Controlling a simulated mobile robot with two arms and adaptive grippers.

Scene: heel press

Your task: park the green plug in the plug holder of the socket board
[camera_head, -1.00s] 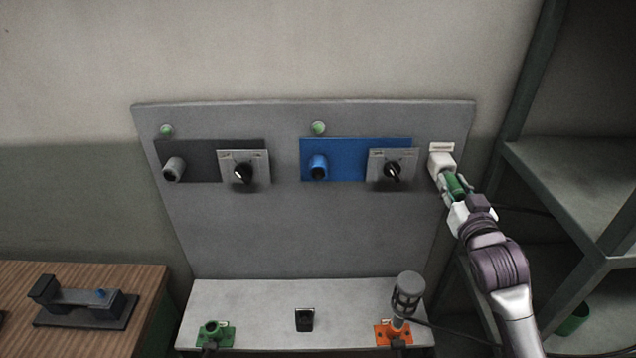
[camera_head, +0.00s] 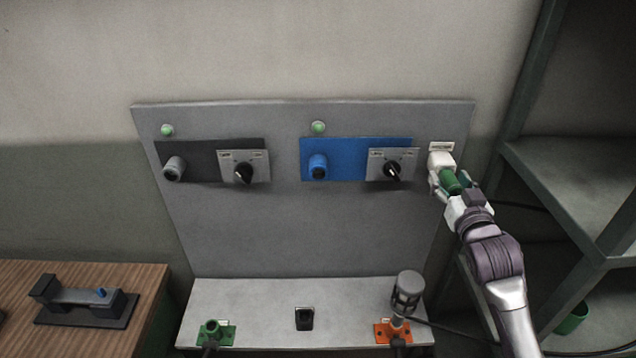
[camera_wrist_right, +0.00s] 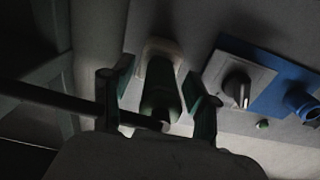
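The green plug (camera_head: 450,181) sits with its front end in the white plug holder (camera_head: 441,160) at the board's upper right. In the right wrist view the plug (camera_wrist_right: 160,88) points away from me into the pale holder (camera_wrist_right: 163,46). My right gripper (camera_head: 451,178) is at the plug with its fingers spread on both sides. In the right wrist view gaps show between the plug and the fingers of the gripper (camera_wrist_right: 160,78). A dark cable (camera_wrist_right: 50,97) runs from the plug's rear to the left. My left gripper is not in view.
The grey board (camera_head: 300,235) carries rotary switches and a blue panel (camera_head: 340,150) left of the holder. A shelf rack (camera_head: 575,185) stands close on the right.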

